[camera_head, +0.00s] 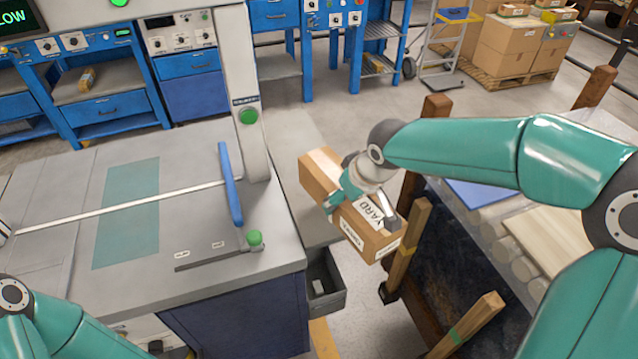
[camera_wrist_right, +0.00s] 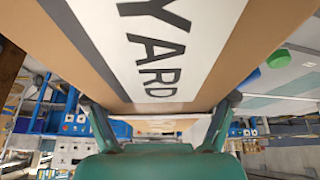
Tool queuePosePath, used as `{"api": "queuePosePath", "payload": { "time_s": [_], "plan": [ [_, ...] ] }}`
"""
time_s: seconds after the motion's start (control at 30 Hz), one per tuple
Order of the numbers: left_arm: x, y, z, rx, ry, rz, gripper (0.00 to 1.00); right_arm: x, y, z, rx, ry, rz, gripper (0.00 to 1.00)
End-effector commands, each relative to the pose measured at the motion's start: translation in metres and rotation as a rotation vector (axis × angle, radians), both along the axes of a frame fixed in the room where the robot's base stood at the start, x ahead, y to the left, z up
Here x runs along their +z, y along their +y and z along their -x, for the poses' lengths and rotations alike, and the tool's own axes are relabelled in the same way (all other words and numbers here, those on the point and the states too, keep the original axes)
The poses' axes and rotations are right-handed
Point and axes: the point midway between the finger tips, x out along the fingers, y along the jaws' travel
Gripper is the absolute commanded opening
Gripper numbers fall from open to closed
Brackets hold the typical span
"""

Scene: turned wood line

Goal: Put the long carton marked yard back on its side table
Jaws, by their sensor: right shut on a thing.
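The long brown carton marked YARD (camera_head: 378,232) is in my right gripper (camera_head: 362,205), whose fingers are shut across it. In the right wrist view the carton's YARD face (camera_wrist_right: 155,50) fills the top, between the two fingers (camera_wrist_right: 158,122). The carton is tilted in the head view, its labelled end toward the lower right. A narrow grey side surface (camera_head: 318,229) lies just left of and behind the carton, which partly covers it. I cannot tell whether they touch. My left arm shows at the lower left, but its gripper is out of view.
A grey machine table (camera_head: 215,240) with a blue handle (camera_head: 229,185) and upright column stands left. An open grey drawer (camera_head: 327,290) sits below the side surface. Wooden posts (camera_head: 408,245) and a bed of rollers (camera_head: 500,225) are close on the right.

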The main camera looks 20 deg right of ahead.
Motion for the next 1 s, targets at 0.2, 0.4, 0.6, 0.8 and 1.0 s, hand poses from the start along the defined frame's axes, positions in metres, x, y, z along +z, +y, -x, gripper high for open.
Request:
{"api": "queuePosePath", "payload": {
  "time_s": [0.2,0.4,0.6,0.8,1.0],
  "plan": [
    [0.011,0.0,0.0,0.0,0.0,0.0,0.4,0.051,-0.002,-0.066,-0.073,-0.012,0.015,0.16],
    [0.02,0.0,0.0,0.0,0.0,0.0,0.4,0.097,0.0,-0.115,-0.149,-0.011,0.012,0.16],
    [0.026,0.0,0.0,0.0,0.0,0.0,0.4,0.129,0.005,-0.14,-0.204,-0.008,-0.003,0.16],
    [0.028,0.0,0.0,0.0,0.0,0.0,0.4,0.141,0.008,-0.148,-0.23,-0.004,-0.014,0.16],
    [0.018,0.0,0.0,0.0,0.0,0.0,0.4,0.117,0.008,-0.148,-0.233,0.001,-0.015,0.16]
  ]
}}
